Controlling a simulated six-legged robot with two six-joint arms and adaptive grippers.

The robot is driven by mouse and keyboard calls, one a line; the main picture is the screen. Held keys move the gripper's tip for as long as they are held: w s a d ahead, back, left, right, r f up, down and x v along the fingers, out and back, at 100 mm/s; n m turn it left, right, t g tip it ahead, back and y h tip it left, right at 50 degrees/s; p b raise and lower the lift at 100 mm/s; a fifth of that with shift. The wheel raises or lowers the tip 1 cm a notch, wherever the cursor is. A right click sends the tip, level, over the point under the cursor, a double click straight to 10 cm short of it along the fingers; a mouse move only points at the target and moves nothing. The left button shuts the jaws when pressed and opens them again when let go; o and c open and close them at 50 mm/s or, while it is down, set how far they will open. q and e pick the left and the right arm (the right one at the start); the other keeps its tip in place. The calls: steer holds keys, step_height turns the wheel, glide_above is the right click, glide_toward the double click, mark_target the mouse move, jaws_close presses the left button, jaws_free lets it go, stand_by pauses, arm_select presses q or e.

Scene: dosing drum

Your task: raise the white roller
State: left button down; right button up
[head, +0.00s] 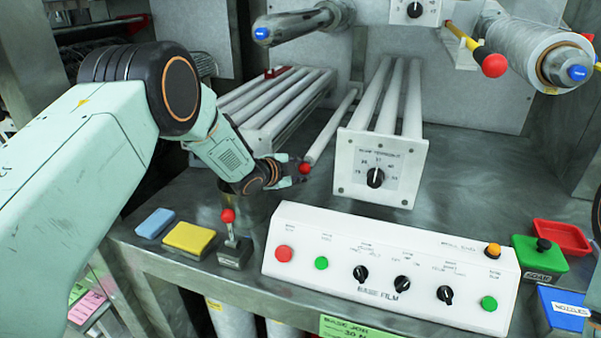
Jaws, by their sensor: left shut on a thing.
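The white roller (331,128) is a slim pale bar running from the back toward me, left of the white dial block. A red ball knob (305,168) sits at its near end. My left gripper (298,172) reaches in from the left, shut on this knob, with its fingers partly hiding it. I cannot tell how far the roller stands above the metal bench. My right gripper is not in view.
A bank of pale rollers (275,105) lies to the left and a dial block (380,168) to the right. A small red-topped lever (231,240) and a white control panel (390,265) stand in front. Sponges (189,238) lie front left.

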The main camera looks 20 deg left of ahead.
arm_select(q)
step_height(320, 180, up, 22)
steer(key=p, duration=1.2)
steer(key=shift+f, duration=0.15)
steer(key=shift+d, duration=0.1)
steer(key=c, duration=1.4)
jaws_free()
steer(key=o, duration=0.4)
steer(key=shift+s+d+r, duration=0.15)
steer(key=shift+s+r, duration=0.05)
steer(key=shift+s, duration=0.05)
steer(key=v, duration=1.2)
steer(key=shift+f, duration=0.15)
steer(key=shift+w+f, duration=0.1)
